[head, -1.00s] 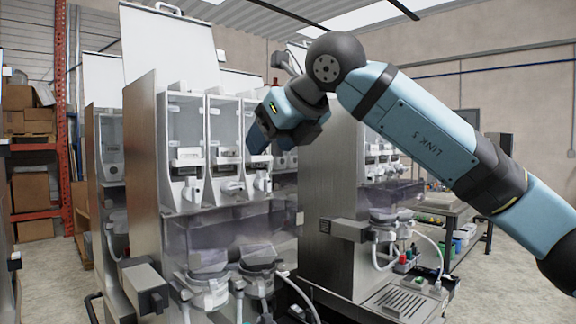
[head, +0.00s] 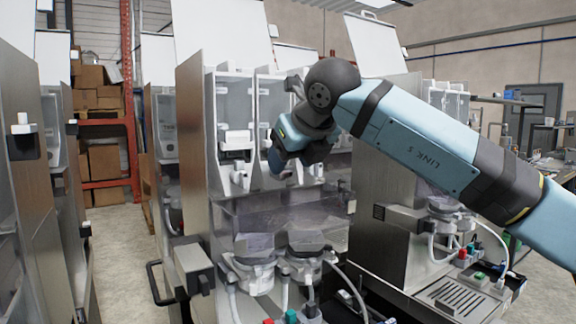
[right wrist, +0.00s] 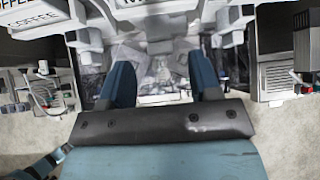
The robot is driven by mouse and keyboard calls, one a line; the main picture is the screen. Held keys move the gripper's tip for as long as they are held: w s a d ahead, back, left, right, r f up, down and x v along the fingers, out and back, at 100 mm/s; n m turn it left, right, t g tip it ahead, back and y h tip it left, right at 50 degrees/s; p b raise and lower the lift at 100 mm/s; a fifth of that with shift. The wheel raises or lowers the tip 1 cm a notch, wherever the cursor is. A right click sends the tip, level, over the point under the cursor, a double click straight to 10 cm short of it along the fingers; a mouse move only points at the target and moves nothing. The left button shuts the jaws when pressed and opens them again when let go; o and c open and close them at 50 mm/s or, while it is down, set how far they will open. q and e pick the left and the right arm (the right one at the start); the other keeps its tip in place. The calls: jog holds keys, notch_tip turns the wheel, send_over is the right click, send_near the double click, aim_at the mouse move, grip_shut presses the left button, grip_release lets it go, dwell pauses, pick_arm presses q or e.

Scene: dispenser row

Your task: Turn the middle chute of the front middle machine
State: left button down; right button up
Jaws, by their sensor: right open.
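The front middle machine (head: 192,140) stands in the centre of the head view, with a metal side panel and clear hoppers in a row. Its left chute (head: 239,176) is white and shows plainly below the left hopper. The middle chute is mostly hidden behind my right gripper (head: 277,162), which is in front of the middle hopper. I cannot tell whether it touches the chute. In the right wrist view, the two blue fingers of my right gripper (right wrist: 162,82) stand apart with white machine parts beyond them. No held object shows between them. My left gripper is not in view.
Another machine (head: 385,250) stands to the right and one more (head: 30,190) at the left edge. Below the hoppers are mixing bowls (head: 252,275) with hoses. Open floor (head: 125,265) lies between the left machines.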

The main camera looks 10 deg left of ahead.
aim_at(285, 172)
jog(key=shift+x, duration=1.35)
jog(key=c, duration=0.9)
